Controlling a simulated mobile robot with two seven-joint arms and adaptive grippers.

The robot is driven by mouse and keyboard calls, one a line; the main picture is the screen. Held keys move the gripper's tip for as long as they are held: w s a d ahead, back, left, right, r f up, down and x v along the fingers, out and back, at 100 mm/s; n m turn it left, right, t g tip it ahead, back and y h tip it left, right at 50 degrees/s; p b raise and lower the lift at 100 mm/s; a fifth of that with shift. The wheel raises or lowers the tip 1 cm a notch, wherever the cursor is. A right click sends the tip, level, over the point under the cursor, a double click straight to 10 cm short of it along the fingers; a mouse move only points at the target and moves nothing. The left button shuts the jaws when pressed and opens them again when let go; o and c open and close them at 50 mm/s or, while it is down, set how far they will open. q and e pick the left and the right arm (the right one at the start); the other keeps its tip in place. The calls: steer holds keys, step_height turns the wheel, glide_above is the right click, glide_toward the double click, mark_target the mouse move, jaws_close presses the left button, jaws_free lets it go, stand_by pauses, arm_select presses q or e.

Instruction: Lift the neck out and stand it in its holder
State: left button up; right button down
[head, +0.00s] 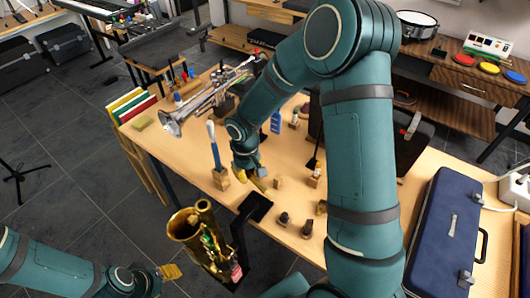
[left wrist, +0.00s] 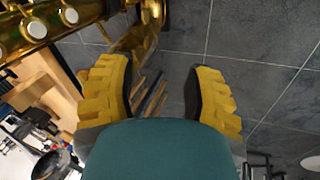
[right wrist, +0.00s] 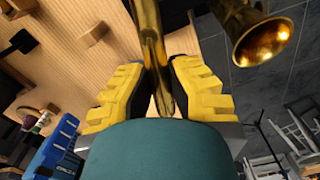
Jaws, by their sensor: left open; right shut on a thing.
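My right gripper (head: 256,180) is low over the front part of the table. In the right wrist view its yellow fingers (right wrist: 160,90) are shut on a gold curved tube, the neck (right wrist: 152,40). The tube runs out of the top of that view, so its far end is hidden. The gold saxophone (head: 198,240) is at the table's front edge, and its bell shows in the right wrist view (right wrist: 262,38). My left gripper (head: 171,271) is open and empty beside the saxophone, whose keys show in the left wrist view (left wrist: 40,28). I cannot tell which block is the neck's holder.
A wooden block (head: 220,179) holds an upright blue-handled tool (head: 214,145). Small blocks (head: 279,183) and dark pieces (head: 306,229) lie right of my right gripper. A black stand (head: 238,240) is at the front edge. A trumpet (head: 205,103) and blue case (head: 447,235) flank the area.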

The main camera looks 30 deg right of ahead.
steer(key=w+d+f+n, duration=0.25)
steer(key=w+d, duration=0.25)
steer(key=d, duration=0.4)
arm_select(q)
steer(key=shift+s+d+f+b, duration=0.1)
steer(key=shift+s+f+b, duration=0.15)
steer(key=shift+f+b, duration=0.45)
steer(key=shift+s+d+f+b, duration=0.1)
steer(key=shift+s+f+b, duration=0.15)
steer(key=shift+f+b, duration=0.45)
steer(key=shift+s+f+b, duration=0.25)
steer(key=shift+f+b, duration=0.35)
steer(key=shift+f, duration=0.1)
arm_select(e)
steer(key=shift+n, duration=0.25)
steer(key=shift+s+d+f, duration=0.1)
steer(key=shift+d+f, duration=0.05)
steer(key=shift+f, duration=1.85)
arm_select(q)
steer(key=shift+f+b, duration=0.95)
steer(key=shift+f, duration=0.05)
arm_select(e)
steer(key=shift+f, duration=1.25)
steer(key=c, duration=1)
jaws_free()
steer(key=shift+r, duration=0.1)
